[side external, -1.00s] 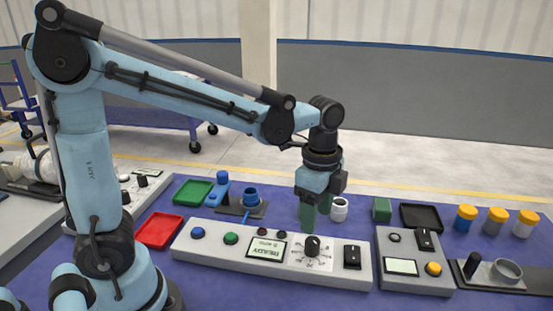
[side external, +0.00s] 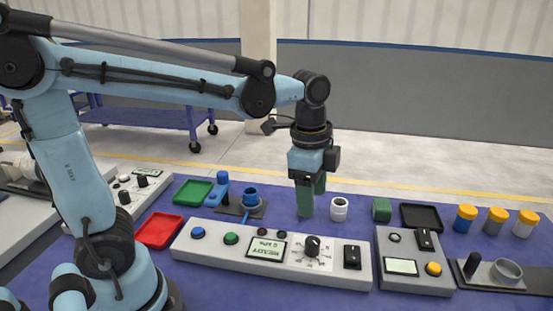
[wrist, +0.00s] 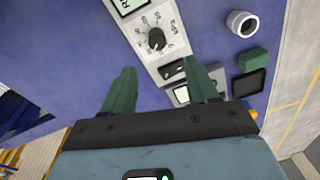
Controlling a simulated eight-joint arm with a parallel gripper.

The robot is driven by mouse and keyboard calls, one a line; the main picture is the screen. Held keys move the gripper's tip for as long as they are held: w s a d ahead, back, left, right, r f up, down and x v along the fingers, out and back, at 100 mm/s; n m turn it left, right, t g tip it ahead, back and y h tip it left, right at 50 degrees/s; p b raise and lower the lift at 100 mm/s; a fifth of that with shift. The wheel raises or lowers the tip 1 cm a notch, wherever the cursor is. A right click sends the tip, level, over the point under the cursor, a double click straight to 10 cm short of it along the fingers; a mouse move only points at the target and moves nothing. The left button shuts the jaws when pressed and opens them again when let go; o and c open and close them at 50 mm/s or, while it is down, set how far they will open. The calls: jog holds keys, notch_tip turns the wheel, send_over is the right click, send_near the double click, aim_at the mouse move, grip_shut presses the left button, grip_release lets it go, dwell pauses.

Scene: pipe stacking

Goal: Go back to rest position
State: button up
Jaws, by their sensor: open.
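My gripper (side external: 312,199) hangs pointing down over the table, behind the long control panel in the side view. Its two green fingers are apart with nothing between them; they also show spread in the wrist view (wrist: 158,70). A white pipe piece (side external: 339,210) stands upright just right of the fingers, apart from them in the wrist view (wrist: 241,24). A blue pipe piece (side external: 251,196) stands on a dark base to the left of my gripper.
The long control panel (side external: 215,247) lies in front of my gripper. A green block (side external: 381,210), black tray (side external: 421,217) and smaller panel (side external: 414,275) are on the right. Yellow-lidded jars (side external: 496,221) stand at far right. Red (side external: 160,231) and green (side external: 194,192) trays lie left.

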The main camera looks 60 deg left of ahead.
jog(key=s+a+f+n+t, duration=0.2)
jog(key=s+a+n+t, duration=0.2)
jog(key=n, duration=0.7)
jog(key=shift+s+a+n+t, duration=0.2)
jog(key=shift+s+n+t, duration=0.25)
jog(key=shift+t, duration=0.65)
jog(key=shift+f, duration=0.1)
